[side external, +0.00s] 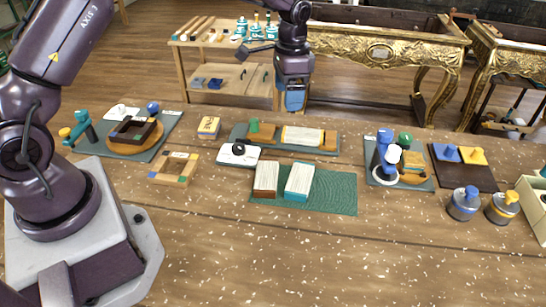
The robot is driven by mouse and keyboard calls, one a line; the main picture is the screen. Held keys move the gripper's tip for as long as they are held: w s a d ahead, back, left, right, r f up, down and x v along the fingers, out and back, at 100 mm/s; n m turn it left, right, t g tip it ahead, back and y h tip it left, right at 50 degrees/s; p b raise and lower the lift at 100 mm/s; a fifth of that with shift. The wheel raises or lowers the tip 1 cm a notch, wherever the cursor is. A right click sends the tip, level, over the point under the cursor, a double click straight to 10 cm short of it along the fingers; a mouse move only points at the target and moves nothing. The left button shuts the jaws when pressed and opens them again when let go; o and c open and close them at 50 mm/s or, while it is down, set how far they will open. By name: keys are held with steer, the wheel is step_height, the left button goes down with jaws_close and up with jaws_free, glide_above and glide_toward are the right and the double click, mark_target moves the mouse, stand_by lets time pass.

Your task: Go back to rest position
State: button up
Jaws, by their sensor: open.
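My gripper (294,104) is at the top middle of the side external view, pointing down. It is open, and nothing shows held in it. It appears in front of the gilt console, above and behind the objects on the wooden table (300,250). A green mat (335,190) lies mid-table below it. Two blocks, one brown and white (266,178) and one white and teal (299,181), lie side by side on the mat, apart from the gripper. The gap between the fingers is too small to make out.
A board with a green knob and pale block (302,136) lies behind the mat. The front of the table is clear.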

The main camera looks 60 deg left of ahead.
steer(key=s+d+r+n+t, duration=0.2)
steer(key=s+r, duration=0.7)
steer(key=s, duration=0.5)
steer(key=s+d+r+n+t, duration=0.2)
steer(key=s+r+t, duration=0.2)
steer(key=s+r, duration=0.5)
steer(key=s, duration=0.5)
steer(key=shift+d+n, duration=0.15)
steer(key=shift+n, duration=0.15)
